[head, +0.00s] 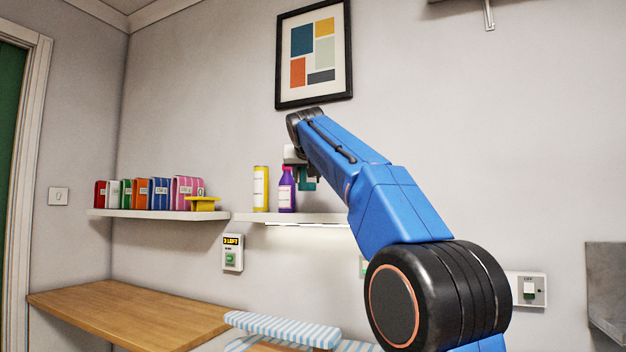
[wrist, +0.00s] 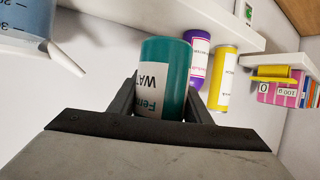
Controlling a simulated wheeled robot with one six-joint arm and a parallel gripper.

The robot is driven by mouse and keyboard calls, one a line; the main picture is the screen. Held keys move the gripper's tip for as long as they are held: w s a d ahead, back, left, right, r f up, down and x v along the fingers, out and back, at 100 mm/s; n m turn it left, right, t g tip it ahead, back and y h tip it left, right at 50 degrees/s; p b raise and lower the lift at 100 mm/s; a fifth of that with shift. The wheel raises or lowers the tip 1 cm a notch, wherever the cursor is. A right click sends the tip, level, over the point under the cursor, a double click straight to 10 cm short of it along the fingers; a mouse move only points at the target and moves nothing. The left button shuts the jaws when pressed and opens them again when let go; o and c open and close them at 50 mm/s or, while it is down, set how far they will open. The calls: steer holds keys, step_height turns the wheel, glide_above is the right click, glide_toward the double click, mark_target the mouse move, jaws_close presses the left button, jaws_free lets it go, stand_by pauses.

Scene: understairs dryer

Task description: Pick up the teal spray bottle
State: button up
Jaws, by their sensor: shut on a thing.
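The teal spray bottle (wrist: 165,75) is a teal cylinder with a white label, seen between my gripper's two dark fingers in the wrist view. My gripper (wrist: 161,98) is shut on it. In the head view only a small teal part (head: 307,181) shows beneath my gripper (head: 297,162); the arm hides the rest. There its lower edge appears above the line of the wall shelf (head: 290,217), with wall visible between.
A purple bottle (head: 287,190) and a yellow bottle (head: 261,188) stand left of my gripper. A blue graduated container (wrist: 22,22) shows at the wrist view's left.

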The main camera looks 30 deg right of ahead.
steer(key=s+a, duration=0.7)
steer(key=a, duration=0.2)
